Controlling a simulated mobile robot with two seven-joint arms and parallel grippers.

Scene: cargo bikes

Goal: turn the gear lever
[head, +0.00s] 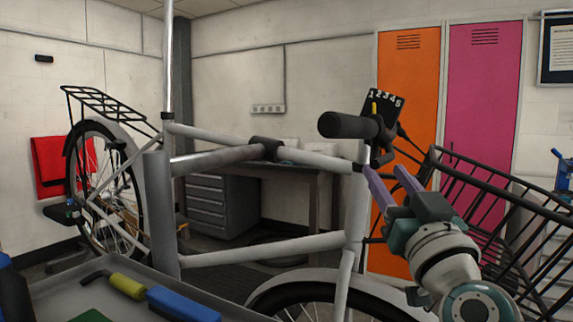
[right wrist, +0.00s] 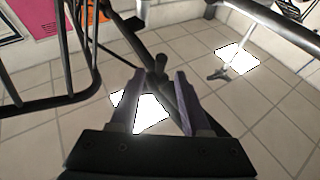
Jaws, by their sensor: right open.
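A black gear plate (head: 383,107) with the numbers 1 to 5 stands on the handlebar of a light grey bike. A small yellow pointer (head: 375,108) shows in front of it, near the 1. The dark handlebar grip (head: 347,125) points left. My right gripper (head: 386,170) is open, below the plate and grip, with its purple fingers pointing up. In the right wrist view, a dark rod with a rounded knob (right wrist: 160,64) shows between the open fingertips (right wrist: 160,75); I cannot tell whether it is the lever or how far off it is. My left gripper is out of view.
A black front basket (head: 490,210) is close to the right of my right gripper. The bike frame (head: 265,252) is to its left. A grey tray (head: 240,308) with a blue block (head: 183,304) and a yellow-handled tool (head: 127,286) is at the lower left.

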